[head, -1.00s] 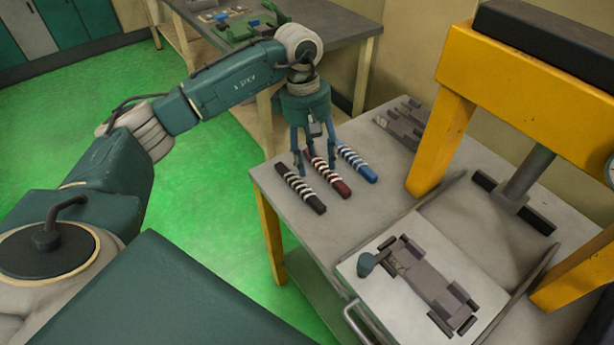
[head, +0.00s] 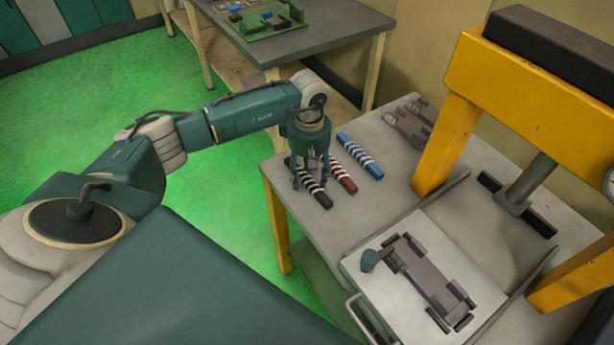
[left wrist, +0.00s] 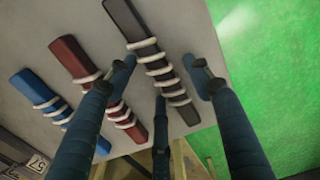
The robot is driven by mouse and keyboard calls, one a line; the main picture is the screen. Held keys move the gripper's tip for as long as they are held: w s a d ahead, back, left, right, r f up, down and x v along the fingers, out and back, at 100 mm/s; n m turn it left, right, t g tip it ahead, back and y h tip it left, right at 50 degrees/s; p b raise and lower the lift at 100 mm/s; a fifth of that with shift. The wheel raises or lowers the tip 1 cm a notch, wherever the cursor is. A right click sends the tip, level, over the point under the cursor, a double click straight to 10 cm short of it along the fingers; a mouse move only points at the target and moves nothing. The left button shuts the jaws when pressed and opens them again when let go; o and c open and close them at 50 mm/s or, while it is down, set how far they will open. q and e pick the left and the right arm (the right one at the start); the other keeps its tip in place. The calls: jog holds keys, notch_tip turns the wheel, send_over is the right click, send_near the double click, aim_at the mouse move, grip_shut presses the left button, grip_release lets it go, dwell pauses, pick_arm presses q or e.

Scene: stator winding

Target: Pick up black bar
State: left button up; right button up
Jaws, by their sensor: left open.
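The black bar (head: 319,197) with white wraps lies on the grey table, the leftmost of three bars in the head view. In the left wrist view the black bar (left wrist: 125,18) lies between the spread fingers of my left gripper (left wrist: 158,75). In the head view my left gripper (head: 310,182) is open, points down over this bar and hides part of it. I cannot tell whether any finger touches it. My right gripper is not in view.
The red bar (head: 345,181) and blue bar (head: 360,156) lie close beside the black one. A yellow press frame (head: 447,140) stands to the right. A pale plate (head: 385,303) with a grey fixture (head: 430,275) is at the front. The table's left edge is near the black bar.

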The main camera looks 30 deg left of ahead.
pick_arm(q)
jog(key=shift+w+f, duration=0.1)
jog(key=shift+f, duration=0.05)
jog(key=shift+c, duration=0.2)
grip_shut()
